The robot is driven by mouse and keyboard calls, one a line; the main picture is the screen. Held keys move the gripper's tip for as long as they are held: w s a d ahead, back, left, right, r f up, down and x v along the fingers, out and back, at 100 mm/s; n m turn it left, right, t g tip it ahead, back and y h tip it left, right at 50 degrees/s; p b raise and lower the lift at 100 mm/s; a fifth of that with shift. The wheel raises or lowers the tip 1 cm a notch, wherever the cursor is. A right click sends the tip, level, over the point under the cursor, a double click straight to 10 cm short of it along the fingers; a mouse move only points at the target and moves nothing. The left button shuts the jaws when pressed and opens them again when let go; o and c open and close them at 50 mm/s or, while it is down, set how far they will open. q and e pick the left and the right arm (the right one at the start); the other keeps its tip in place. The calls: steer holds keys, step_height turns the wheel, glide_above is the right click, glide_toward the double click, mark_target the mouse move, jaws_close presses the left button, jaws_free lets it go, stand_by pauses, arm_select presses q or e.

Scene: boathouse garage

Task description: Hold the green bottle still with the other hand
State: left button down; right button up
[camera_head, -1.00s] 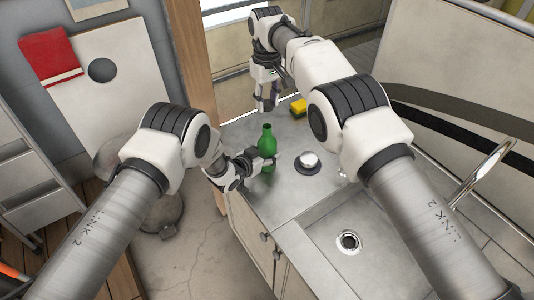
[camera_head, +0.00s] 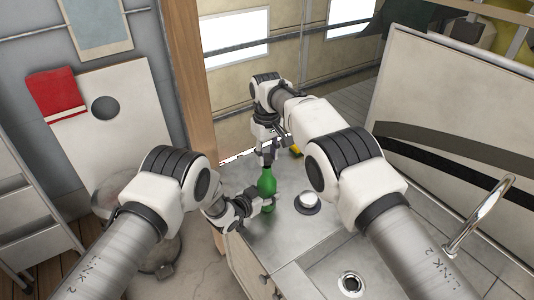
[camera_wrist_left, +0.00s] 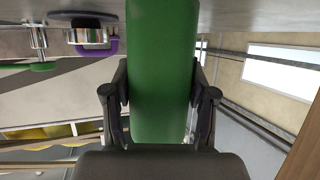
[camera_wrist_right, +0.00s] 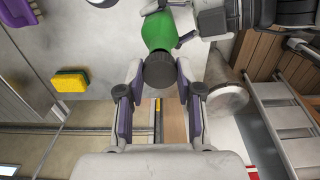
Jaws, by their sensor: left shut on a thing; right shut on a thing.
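The green bottle (camera_head: 266,185) stands upright on the grey counter. My left gripper (camera_head: 269,203) is shut around its body from the side; the left wrist view shows the green body (camera_wrist_left: 162,75) between both fingers. My right gripper (camera_head: 268,157) is above the bottle, pointing down, shut on its top. In the right wrist view the bottle's dark round top (camera_wrist_right: 160,72) sits between the fingertips, with the green shoulder (camera_wrist_right: 159,32) beyond. The fingers partly hide the bottle's top in the head view.
A sink with a drain (camera_head: 350,283) and a curved tap (camera_head: 482,215) are at the right front. The counter's left edge is close to the bottle.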

mark_target(266, 184)
steer(key=shift+f, duration=0.9)
steer(key=shift+f, duration=0.55)
